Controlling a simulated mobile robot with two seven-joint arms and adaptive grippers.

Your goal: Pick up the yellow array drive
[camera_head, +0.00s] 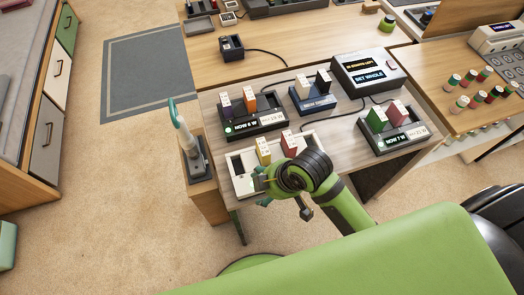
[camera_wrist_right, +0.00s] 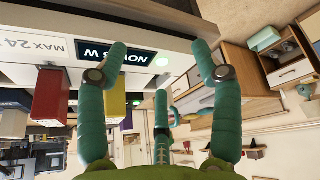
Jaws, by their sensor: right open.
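The yellow array drive (camera_head: 263,150) stands upright in the white dock (camera_head: 243,183) at the near edge of the table. In the right wrist view the yellow drive (camera_wrist_right: 116,106) shows partly hidden behind the left-hand finger. My right gripper (camera_head: 261,187) is at the front of the white dock, close to the yellow drive. In the right wrist view its teal fingers (camera_wrist_right: 158,50) are spread, with nothing held between them. The right wrist hides part of the dock in the head view. My left gripper is not in view.
A red drive (camera_head: 289,143) stands in the same dock, right of the yellow one. Behind are a black dock (camera_head: 255,127) with two drives, a blue dock (camera_head: 313,101) and a dock with green and red drives (camera_head: 396,139). A teal-handled tool (camera_head: 183,125) stands left.

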